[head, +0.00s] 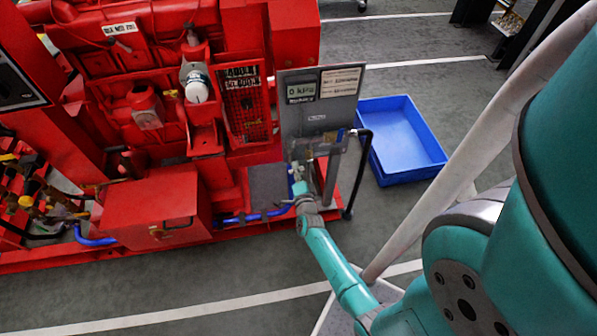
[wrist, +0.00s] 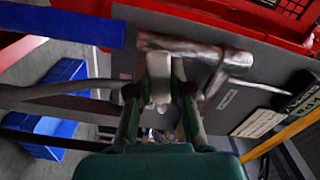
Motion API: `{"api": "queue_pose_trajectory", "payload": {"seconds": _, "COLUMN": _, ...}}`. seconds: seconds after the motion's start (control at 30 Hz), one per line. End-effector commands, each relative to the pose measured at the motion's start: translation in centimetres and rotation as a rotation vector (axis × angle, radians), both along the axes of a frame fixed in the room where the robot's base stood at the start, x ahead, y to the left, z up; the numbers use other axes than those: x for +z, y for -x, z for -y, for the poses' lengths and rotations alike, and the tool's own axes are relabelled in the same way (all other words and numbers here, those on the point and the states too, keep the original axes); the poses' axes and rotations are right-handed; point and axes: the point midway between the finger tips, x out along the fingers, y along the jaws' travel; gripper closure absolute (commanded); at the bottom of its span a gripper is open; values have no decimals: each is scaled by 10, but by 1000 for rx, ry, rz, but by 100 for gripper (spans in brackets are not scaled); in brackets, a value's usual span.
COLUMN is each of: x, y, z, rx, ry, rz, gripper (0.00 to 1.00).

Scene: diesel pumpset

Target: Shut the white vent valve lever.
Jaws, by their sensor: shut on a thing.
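The white vent valve lever (wrist: 159,78) shows in the wrist view as a short pale piece between my fingertips, just below a metal valve body and pipe (wrist: 190,50). My gripper (wrist: 160,92) is shut on it, with a dark finger on each side. In the head view my gripper (head: 298,180) is at the foot of the grey gauge panel (head: 316,117). There the lever is too small and too covered by my gripper to make out.
A black hose (head: 362,175) hangs right of the panel. A blue crate (head: 440,160) stands on the floor. The red pumpset (head: 155,205) fills the left.

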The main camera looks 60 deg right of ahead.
Motion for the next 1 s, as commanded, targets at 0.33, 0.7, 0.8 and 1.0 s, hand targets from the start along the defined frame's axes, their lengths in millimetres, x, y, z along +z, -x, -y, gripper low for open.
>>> {"api": "queue_pose_trajectory", "payload": {"seconds": 0.33, "x": 10, "y": -1, "z": -1, "rx": -1, "ry": -118, "rz": 139, "gripper": 100}}
{"api": "queue_pose_trajectory", "payload": {"seconds": 0.7, "x": 13, "y": -1, "z": -1, "rx": -1, "ry": -151, "rz": 176, "gripper": 100}}
{"api": "queue_pose_trajectory", "payload": {"seconds": 0.8, "x": 13, "y": -1, "z": -1, "rx": -1, "ry": -151, "rz": 176, "gripper": 100}}
{"api": "queue_pose_trajectory", "payload": {"seconds": 1.0, "x": 13, "y": -1, "z": -1, "rx": -1, "ry": -151, "rz": 175, "gripper": 76}}
